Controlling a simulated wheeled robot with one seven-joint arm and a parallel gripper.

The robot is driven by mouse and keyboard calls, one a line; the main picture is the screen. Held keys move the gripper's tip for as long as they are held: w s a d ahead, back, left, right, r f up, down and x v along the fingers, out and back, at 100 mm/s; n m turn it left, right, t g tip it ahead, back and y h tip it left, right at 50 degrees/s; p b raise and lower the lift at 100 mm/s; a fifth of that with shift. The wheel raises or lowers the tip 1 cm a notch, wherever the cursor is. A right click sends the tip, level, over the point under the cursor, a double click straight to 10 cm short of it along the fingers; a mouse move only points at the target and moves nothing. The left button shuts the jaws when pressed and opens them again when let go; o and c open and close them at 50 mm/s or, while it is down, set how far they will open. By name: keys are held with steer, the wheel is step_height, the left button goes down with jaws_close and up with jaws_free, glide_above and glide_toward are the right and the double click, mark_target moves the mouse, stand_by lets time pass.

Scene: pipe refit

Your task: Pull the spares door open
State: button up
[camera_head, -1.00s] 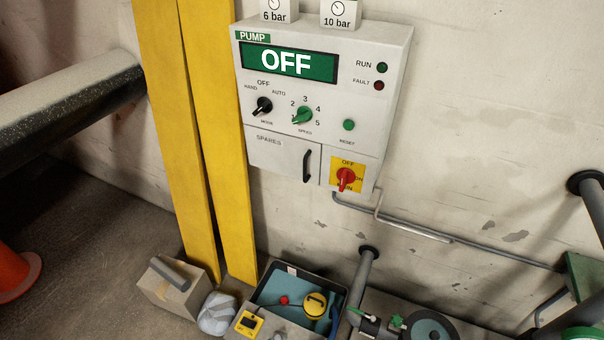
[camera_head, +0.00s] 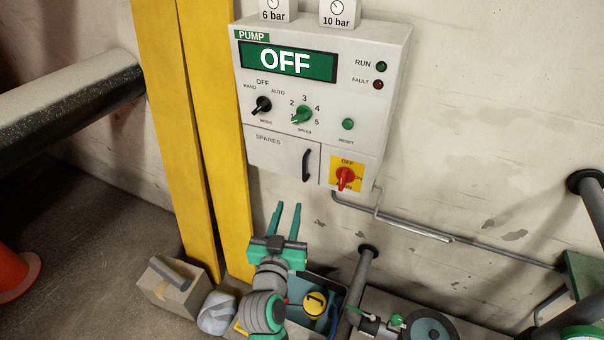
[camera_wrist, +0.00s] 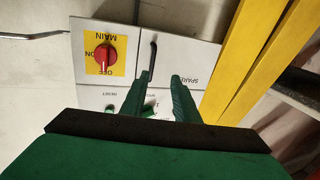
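The spares door (camera_head: 276,158) is a pale grey panel at the lower left of the pump cabinet, and it looks shut. Its dark vertical handle (camera_head: 307,165) is on the door's right side. My gripper (camera_head: 287,206) is below the door, fingers pointing up, open and empty, apart from the handle. In the wrist view the picture is upside down: the door (camera_wrist: 188,58) and handle (camera_wrist: 153,52) lie beyond the fingertips of my open gripper (camera_wrist: 160,77). The handle's near end shows close to one fingertip; contact cannot be told.
A red-and-yellow main switch (camera_head: 346,175) sits right of the door. Yellow posts (camera_head: 215,130) stand left of the cabinet. A dark bin (camera_head: 333,284) with a yellow item, a cardboard box (camera_head: 170,287) and a pipe (camera_head: 362,275) stand below. The wall before the door is clear.

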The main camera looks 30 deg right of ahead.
mark_target(304, 168)
steer(key=shift+m+g+h, duration=0.3)
steer(key=shift+m+h, duration=0.2)
steer(key=shift+m, duration=0.1)
steer(key=x, duration=0.4)
steer(key=r+x, duration=0.1)
steer(key=x, duration=0.3)
steer(key=r+x, duration=0.1)
steer(key=x, duration=0.3)
steer(key=shift+d+r, duration=0.25)
steer(key=shift+d, duration=0.25)
steer(key=shift+c, duration=0.3)
jaws_close()
